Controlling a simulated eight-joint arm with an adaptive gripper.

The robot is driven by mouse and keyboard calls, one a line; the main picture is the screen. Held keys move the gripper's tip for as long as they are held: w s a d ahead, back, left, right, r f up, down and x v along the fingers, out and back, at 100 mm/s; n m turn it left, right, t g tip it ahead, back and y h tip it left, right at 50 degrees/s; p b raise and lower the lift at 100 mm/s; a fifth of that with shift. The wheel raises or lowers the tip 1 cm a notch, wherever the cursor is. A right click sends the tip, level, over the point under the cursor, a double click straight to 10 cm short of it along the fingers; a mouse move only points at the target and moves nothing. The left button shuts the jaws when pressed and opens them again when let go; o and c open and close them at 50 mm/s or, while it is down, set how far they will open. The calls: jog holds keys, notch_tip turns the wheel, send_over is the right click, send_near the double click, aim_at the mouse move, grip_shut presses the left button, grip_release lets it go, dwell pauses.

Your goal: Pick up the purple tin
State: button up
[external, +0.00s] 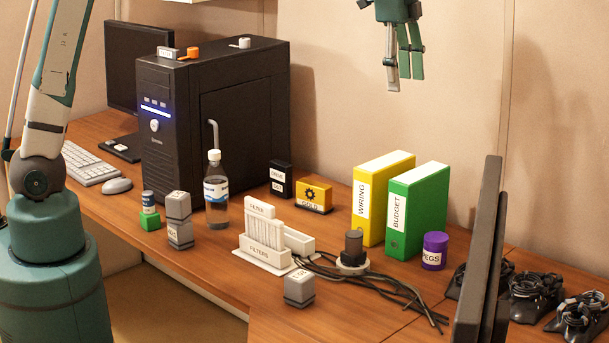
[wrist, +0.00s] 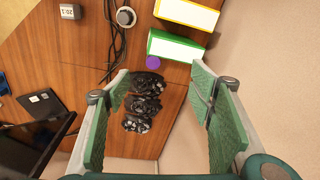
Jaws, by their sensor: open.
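The purple tin (external: 434,251) stands upright on the wooden desk, with a white label reading "PEGS". It is just right of the green "BUDGET" binder (external: 417,212). In the wrist view the tin's purple round top (wrist: 153,62) shows beside the green binder (wrist: 176,46), ahead of the space between my fingers. My gripper (external: 405,82) is high above the desk at the top of the external view, well above the tin. Its green fingers are spread wide and empty, and they show on both sides of the wrist view (wrist: 162,105).
A yellow "WIRING" binder (external: 382,190) stands left of the green one. Black coiled cables on stands (external: 535,292) sit right of the tin. A dark upright panel (external: 480,260) stands in front of them. Loose black cables (external: 385,288) lie to the left. A wall is behind.

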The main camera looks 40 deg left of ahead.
jog(key=w+d+f+m+g, duration=0.1)
jog(key=d+f, duration=0.2)
jog(key=d, duration=0.2)
jog(key=w+d+f+m, duration=0.1)
jog(key=d+f+m, duration=0.1)
jog(key=d, duration=0.3)
send_over(436, 236)
jog(key=shift+y, duration=0.3)
notch_tip(436, 236, down, 26)
jog(key=shift+d+f, duration=0.1)
jog(key=shift+s+f, duration=0.1)
jog(key=shift+f, duration=0.15)
jog(key=shift+f, duration=0.1)
jog(key=shift+f, duration=1.2)
jog(key=shift+f, duration=0.15)
jog(key=shift+f+b, duration=0.65)
jog(key=shift+f, duration=1.8)
jog(key=c, duration=1.1)
